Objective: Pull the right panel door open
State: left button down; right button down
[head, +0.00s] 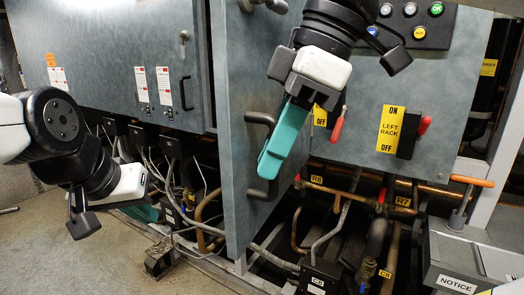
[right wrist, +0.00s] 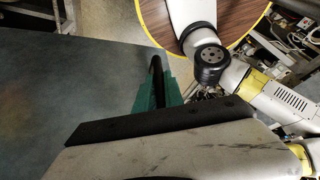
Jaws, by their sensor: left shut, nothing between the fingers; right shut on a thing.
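The right panel door (head: 238,90) is a tall grey-blue panel in the middle of the head view. It stands swung out at an angle from the cabinet front. Its black bar handle (head: 262,191) is partly hidden behind my right gripper (head: 270,163), whose teal fingers are shut on it. In the right wrist view the black handle (right wrist: 155,68) comes out from between the teal fingers (right wrist: 167,92), beside the door's flat face (right wrist: 65,85). My left gripper (head: 142,212) is low at the left, away from the door, shut and empty, mostly hidden by its own wrist.
A closed panel with a black handle (head: 186,93) is at the left. A switch panel with a yellow ON/OFF label (head: 391,129) and red levers is at the right. Pipes and cables run below. A grey NOTICE box (head: 466,262) stands lower right.

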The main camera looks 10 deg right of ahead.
jog(key=c, duration=1.5)
grip_release()
jog(key=shift+o, duration=0.2)
jog(key=v, duration=0.8)
jog(key=shift+f, duration=0.1)
